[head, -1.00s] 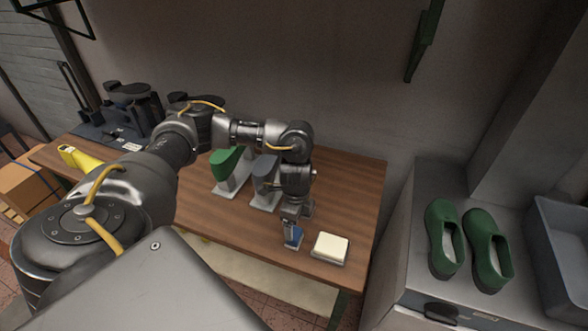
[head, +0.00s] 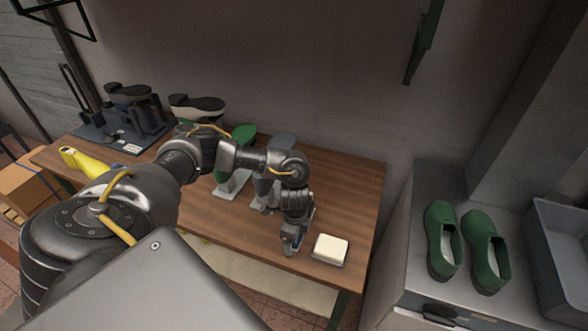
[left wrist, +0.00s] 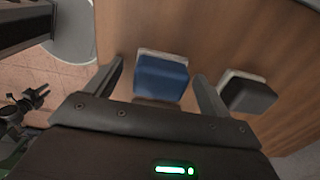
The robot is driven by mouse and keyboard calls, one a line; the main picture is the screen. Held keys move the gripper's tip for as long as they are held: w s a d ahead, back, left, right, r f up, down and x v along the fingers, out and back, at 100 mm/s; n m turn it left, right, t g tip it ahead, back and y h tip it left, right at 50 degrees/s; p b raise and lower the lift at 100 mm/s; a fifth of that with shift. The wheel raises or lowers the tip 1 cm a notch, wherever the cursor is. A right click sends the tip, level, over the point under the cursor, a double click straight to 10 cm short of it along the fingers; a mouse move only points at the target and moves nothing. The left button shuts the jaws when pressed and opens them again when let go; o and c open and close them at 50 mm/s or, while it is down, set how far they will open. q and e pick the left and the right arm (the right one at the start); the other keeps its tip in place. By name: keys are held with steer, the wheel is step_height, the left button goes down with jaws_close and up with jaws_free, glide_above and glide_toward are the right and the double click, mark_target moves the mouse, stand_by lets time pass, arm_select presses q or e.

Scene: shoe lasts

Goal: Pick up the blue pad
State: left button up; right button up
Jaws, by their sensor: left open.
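In the left wrist view the blue pad (left wrist: 161,77), with a pale strip along its far edge, is on the wooden table. My left gripper (left wrist: 159,77) is open, with one finger on either side of the blue pad. Gaps show between the pad and the fingers. In the head view my left gripper (head: 291,247) points down near the table's front edge, and the arm hides most of the blue pad. My right gripper cannot be made out.
A cream-topped pad (head: 330,249) lies just right of my left gripper. The wrist view shows a dark, pale-edged pad (left wrist: 249,97) close to the right finger. Green and grey lasts (head: 233,165) stand behind the arm. Green shoes (head: 466,245) sit on the right bench.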

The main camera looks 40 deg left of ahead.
arm_select(q)
steer(key=c, duration=1.1)
steer(key=shift+r+b, duration=0.3)
steer(key=shift+r, duration=0.2)
steer(key=r, duration=0.3)
steer(key=shift+s+d, duration=0.15)
steer(key=shift+d, duration=0.1)
steer(key=s+d+r+p, duration=0.1)
steer(key=s+d+r, duration=0.7)
steer(key=s+r, duration=0.1)
steer(key=shift+s+d, duration=0.4)
steer(key=shift+s, duration=0.2)
